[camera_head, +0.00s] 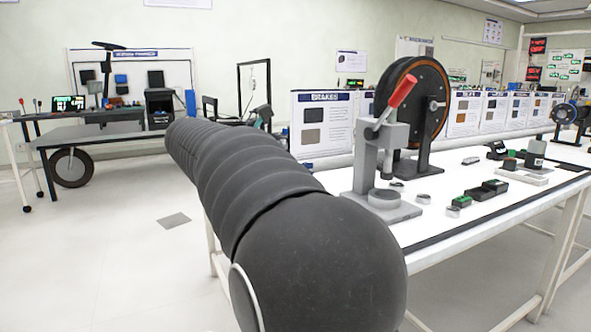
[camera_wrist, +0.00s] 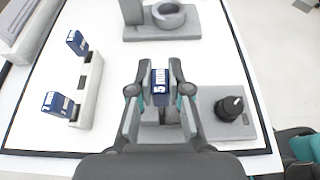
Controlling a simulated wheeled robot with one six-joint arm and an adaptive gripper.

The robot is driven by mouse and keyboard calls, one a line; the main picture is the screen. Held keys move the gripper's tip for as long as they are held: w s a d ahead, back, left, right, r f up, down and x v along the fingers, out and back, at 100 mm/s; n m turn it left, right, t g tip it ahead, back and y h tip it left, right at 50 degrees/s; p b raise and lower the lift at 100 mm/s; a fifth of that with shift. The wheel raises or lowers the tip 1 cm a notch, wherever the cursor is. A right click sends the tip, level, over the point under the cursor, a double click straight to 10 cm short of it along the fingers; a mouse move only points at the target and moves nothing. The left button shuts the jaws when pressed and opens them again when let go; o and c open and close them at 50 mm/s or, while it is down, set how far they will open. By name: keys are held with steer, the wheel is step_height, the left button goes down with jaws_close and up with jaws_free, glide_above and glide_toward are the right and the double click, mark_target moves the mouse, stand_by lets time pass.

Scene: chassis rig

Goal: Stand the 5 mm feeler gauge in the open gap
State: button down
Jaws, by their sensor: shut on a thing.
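In the wrist view my gripper (camera_wrist: 160,92) is shut on the blue 5 mm feeler gauge (camera_wrist: 161,80), whose labelled top shows between the fingertips. A grey fixture (camera_wrist: 208,92) with a black knob (camera_wrist: 230,107) lies below and to the right of it. The open gap cannot be made out; the gauge and fingers cover part of the fixture. I cannot tell whether the gauge touches the fixture. In the head view my arm hides the gripper and the gauge.
Left in the wrist view, a pale rack (camera_wrist: 89,92) bears two other blue gauges, upper (camera_wrist: 77,42) and lower (camera_wrist: 59,104). A grey press base (camera_wrist: 186,27) stands at the top. In the head view, a red-handled press (camera_head: 366,165) stands on the white table (camera_head: 455,236).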

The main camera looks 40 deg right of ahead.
steer(key=shift+f+b, duration=0.35)
steer(key=shift+f, duration=0.9)
steer(key=c, duration=1)
jaws_free()
steer(key=shift+c, duration=0.2)
steer(key=v, duration=1.2)
